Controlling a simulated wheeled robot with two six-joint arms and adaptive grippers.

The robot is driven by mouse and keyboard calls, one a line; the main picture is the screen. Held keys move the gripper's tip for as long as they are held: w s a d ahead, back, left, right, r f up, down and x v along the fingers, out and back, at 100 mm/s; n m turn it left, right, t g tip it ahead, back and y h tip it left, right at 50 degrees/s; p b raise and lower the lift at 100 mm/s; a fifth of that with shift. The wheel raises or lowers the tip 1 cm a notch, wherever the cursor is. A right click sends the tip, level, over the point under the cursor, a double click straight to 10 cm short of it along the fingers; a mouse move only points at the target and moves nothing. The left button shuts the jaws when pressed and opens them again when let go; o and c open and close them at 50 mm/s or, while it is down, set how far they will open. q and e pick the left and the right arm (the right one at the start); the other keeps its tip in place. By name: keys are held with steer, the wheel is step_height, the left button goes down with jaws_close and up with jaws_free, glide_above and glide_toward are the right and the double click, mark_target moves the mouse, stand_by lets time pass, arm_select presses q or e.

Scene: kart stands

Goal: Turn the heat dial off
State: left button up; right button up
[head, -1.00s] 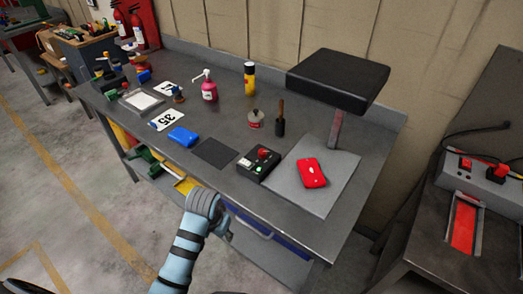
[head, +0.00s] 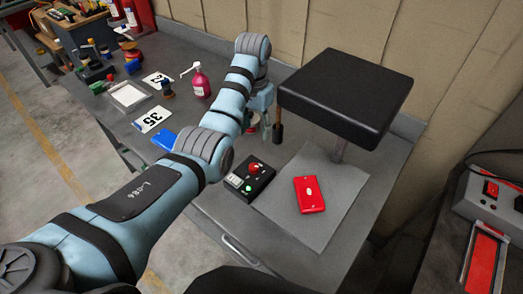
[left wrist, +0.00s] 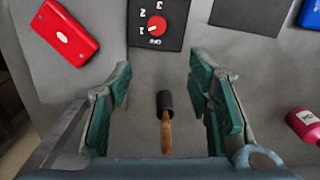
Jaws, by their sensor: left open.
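The heat dial is a red knob (head: 254,168) on a black control box (head: 262,187) with a green button, on the bench. In the left wrist view the dial (left wrist: 157,25) is at the top, with OFF, 1, 2 and 3 printed around it. Its white mark seems to point towards 1, but it is small. My left gripper (head: 265,122) hangs over the bench beyond the box, apart from the dial. In the left wrist view its fingers (left wrist: 160,82) are spread with nothing held. My right gripper is not seen.
A black padded block on a post (head: 346,88) rises close to the gripper's right. A red case (head: 310,194) lies on a grey mat (head: 349,178) right of the box. A pink bottle (head: 200,84) stands to the left.

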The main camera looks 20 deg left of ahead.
mark_target(253, 167)
arm_select(q)
steer(key=s+f, duration=0.1)
steer(key=f, duration=0.2)
steer(key=s+f+b, duration=0.1)
steer(key=f, duration=0.3)
steer(key=s+f+b, duration=0.1)
steer(key=f, duration=0.2)
steer(key=shift+s+d+f, duration=0.1)
steer(key=shift+s+f, duration=0.1)
steer(key=shift+s, duration=0.2)
steer(key=w+f, duration=0.2)
steer(key=f, duration=0.1)
steer(key=shift+f, duration=0.2)
steer(key=shift+s+r, duration=0.1)
steer(key=shift+s, duration=0.05)
steer(key=shift+s+r, duration=0.15)
steer(key=shift+s, duration=0.05)
steer(key=c, duration=0.3)
steer(key=shift+s, duration=0.1)
steer(key=c, duration=0.3)
jaws_close()
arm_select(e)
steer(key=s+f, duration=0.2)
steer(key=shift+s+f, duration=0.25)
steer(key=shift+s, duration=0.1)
